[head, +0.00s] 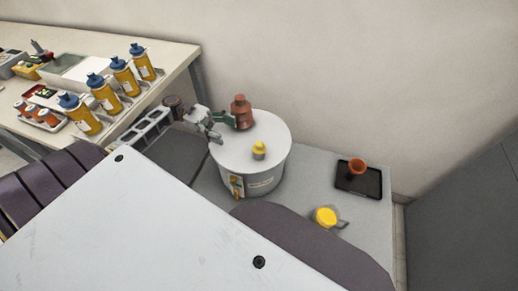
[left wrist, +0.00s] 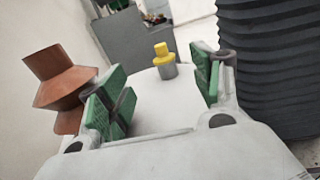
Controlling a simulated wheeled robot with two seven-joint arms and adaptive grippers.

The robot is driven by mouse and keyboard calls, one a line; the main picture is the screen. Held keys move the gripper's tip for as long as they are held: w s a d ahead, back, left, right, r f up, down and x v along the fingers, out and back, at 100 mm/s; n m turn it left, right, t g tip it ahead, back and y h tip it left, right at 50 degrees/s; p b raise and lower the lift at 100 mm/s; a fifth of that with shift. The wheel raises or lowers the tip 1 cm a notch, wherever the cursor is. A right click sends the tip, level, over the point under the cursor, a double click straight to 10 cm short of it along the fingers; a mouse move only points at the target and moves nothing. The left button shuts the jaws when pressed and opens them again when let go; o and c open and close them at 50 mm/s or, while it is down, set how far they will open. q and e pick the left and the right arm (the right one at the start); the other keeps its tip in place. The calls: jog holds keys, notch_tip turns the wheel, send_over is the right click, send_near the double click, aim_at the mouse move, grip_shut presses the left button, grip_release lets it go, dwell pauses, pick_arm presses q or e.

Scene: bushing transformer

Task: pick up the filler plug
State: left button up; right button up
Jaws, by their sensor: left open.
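The filler plug (head: 259,150) is a small yellow cap on a pale grey stub, upright on the lid of the round white transformer tank (head: 270,178). It also shows in the left wrist view (left wrist: 162,52), beyond the fingers and between them from that angle. My left gripper (head: 222,122) is open and empty over the lid's far left part, behind and left of the plug and apart from it. Its green-padded fingers also show in the left wrist view (left wrist: 163,86). A brown bushing (head: 241,113) stands on the lid close beside the gripper. My right gripper is out of view.
A black tray (head: 372,190) with an orange cup-shaped piece (head: 357,167) lies on the grey surface to the right. A round yellow item (head: 325,216) sits nearer the front. Several yellow bottles with blue caps (head: 103,93) stand on the left table.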

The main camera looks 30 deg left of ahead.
pick_arm(q)
send_near(259, 144)
jog(key=shift+w+d+f, duration=0.1)
jog(key=shift+w+d, duration=0.05)
jog(key=shift+d, duration=1)
jog(key=shift+w+d+f, duration=0.1)
jog(key=shift+w+d, duration=0.05)
jog(key=shift+d, duration=1.05)
jog(key=shift+d, duration=0.1)
jog(key=shift+w+d+b, duration=0.1)
jog(key=shift+d+b, duration=0.2)
jog(key=shift+d, duration=2.25)
jog(key=shift+c, duration=0.5)
jog(key=c, duration=1)
